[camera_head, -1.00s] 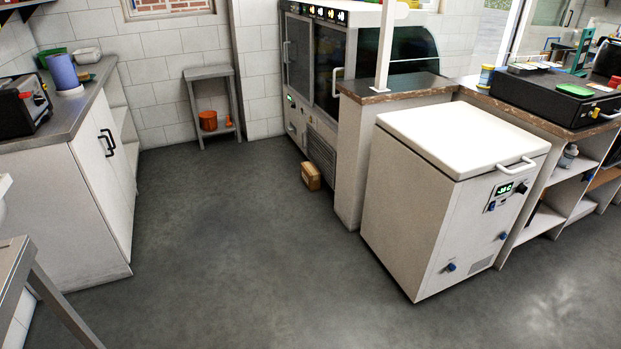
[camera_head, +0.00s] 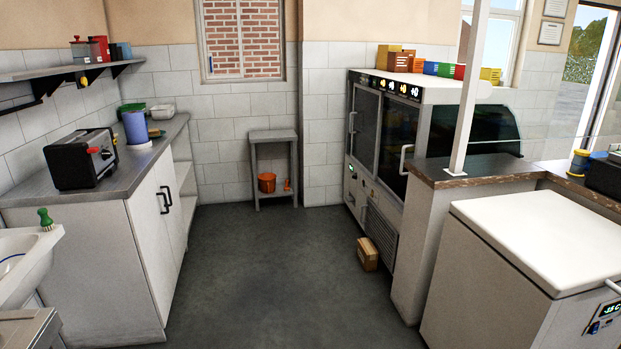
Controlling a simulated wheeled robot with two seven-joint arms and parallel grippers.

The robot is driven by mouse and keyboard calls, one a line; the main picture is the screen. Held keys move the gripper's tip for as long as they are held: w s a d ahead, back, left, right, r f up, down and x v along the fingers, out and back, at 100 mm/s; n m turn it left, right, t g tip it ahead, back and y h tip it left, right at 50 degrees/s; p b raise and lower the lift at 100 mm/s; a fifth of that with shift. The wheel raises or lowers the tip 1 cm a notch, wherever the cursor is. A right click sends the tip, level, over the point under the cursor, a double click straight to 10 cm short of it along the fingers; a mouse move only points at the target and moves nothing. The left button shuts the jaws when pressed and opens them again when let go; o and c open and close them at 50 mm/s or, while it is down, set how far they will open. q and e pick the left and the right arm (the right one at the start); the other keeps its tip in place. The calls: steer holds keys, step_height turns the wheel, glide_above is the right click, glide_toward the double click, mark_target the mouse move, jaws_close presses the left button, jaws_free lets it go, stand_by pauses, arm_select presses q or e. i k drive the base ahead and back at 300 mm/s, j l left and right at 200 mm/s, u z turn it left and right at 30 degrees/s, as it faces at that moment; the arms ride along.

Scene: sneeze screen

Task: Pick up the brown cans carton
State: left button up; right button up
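A small brown carton (camera_head: 367,254) sits on the floor against the base of the display fridge. Another brown carton (camera_head: 399,62) stands on top of the fridge, in a row with other coloured cartons. I cannot read a label on either, so I cannot tell which one holds cans. Neither of my grippers is in view.
The display fridge (camera_head: 378,150) stands at the back right, beside a counter with a post and a white chest freezer (camera_head: 540,235). A left counter (camera_head: 95,180) holds a toaster. A small grey table (camera_head: 273,134) stands at the back wall. The floor between is clear.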

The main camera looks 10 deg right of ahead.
mark_target(367, 255)
steer(key=i+z, duration=0.2)
steer(key=i, duration=2.15)
